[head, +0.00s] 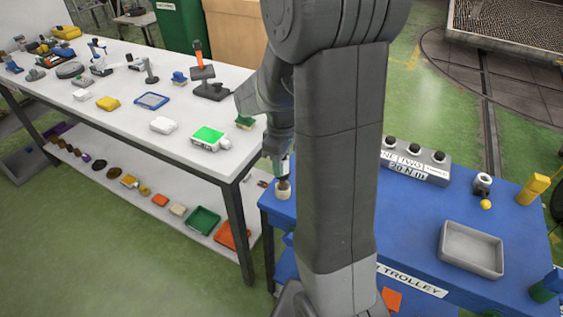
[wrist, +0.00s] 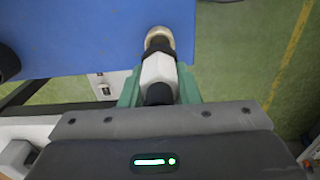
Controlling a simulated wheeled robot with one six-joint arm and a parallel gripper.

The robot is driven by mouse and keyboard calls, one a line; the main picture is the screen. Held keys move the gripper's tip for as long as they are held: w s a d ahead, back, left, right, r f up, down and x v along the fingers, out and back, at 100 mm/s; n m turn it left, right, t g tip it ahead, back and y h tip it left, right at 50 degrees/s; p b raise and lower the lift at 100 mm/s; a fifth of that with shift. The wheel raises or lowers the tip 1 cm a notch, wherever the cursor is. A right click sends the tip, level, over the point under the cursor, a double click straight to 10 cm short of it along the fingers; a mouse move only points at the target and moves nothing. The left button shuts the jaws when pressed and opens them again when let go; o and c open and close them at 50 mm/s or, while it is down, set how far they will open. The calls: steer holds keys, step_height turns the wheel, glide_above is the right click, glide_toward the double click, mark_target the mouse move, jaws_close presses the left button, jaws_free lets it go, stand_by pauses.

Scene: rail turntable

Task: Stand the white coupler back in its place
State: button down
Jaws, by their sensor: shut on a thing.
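The white coupler (wrist: 158,70) has a white faceted body with black ends. In the wrist view it is between the green fingers of my gripper (wrist: 159,84), which is shut on it. Its far black end meets a cream round piece (wrist: 158,34) near the edge of the blue trolley top; I cannot tell whether it is seated in that piece or only touching it. In the head view my gripper (head: 281,168) is low over the trolley's left corner, with the cream piece (head: 283,193) just below. My arm and fingers hide most of the coupler there.
The blue trolley (head: 420,218) carries a grey box with black knobs (head: 415,161), a grey tray (head: 471,249) and a yellow block (head: 533,189). A white bench (head: 130,118) with many small items stands at the left, close to my arm.

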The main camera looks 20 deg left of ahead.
steer(key=shift+f+b, duration=1.5)
steer(key=shift+f, duration=0.65)
steer(key=c, duration=1)
jaws_free()
step_height(320, 180, up, 14)
steer(key=shift+f, duration=0.1)
